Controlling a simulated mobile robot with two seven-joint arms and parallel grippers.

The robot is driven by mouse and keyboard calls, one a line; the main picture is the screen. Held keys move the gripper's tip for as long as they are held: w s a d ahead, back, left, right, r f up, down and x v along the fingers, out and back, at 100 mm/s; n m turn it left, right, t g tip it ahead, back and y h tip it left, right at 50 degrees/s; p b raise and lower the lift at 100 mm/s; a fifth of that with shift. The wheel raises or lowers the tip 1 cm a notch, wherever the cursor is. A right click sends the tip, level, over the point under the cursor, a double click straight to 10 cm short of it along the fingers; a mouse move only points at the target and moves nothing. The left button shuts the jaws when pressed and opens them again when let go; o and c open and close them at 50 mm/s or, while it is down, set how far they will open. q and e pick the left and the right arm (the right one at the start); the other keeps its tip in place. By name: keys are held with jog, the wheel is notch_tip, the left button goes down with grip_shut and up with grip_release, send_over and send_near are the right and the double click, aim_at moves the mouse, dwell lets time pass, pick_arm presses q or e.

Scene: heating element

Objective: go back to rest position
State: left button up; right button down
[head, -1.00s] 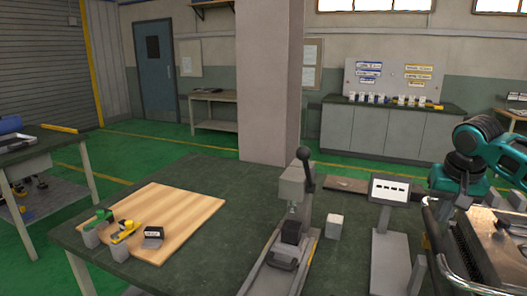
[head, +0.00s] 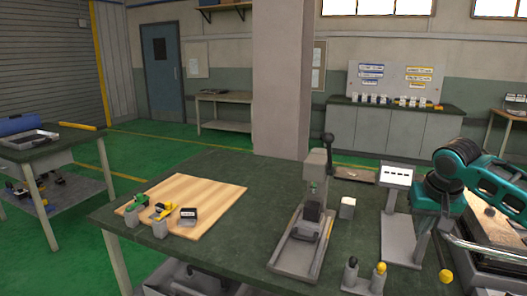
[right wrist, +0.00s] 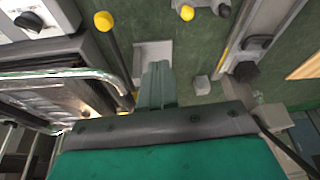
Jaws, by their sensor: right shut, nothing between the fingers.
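My right gripper (head: 420,250) points down at the right of the dark green workbench (head: 235,254), beside the stand with a white four-slot panel (head: 397,176). In the right wrist view its fingers (right wrist: 157,80) are closed together and hold nothing. My left gripper is not in view.
A lever press (head: 316,190) stands mid-bench, with a small white block (head: 347,208) to its right. A black-knobbed post (head: 351,275) and a yellow-knobbed post (head: 379,278) stand at the front. A railed machine (head: 485,243) is at right. A wooden board (head: 215,205) lies at left.

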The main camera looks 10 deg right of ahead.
jog(key=s+a+f+n+t+y, duration=0.2)
jog(key=a+f+n, duration=0.1)
jog(key=a+f, duration=0.7)
jog(key=s+a+f+n+t+y, duration=0.1)
jog(key=a+f+n+y, duration=0.15)
jog(key=a+f, duration=0.75)
jog(key=s+a+f+t, duration=0.1)
jog(key=s+f+t, duration=0.1)
jog(key=s, duration=0.7)
jog(key=s+a+f+n+t+h, duration=0.1)
jog(key=s+f, duration=0.4)
jog(key=s, duration=0.5)
jog(key=shift+a+f+t, duration=0.15)
jog(key=shift+a+t, duration=0.35)
jog(key=shift+t, duration=0.1)
jog(key=shift+n, duration=0.25)
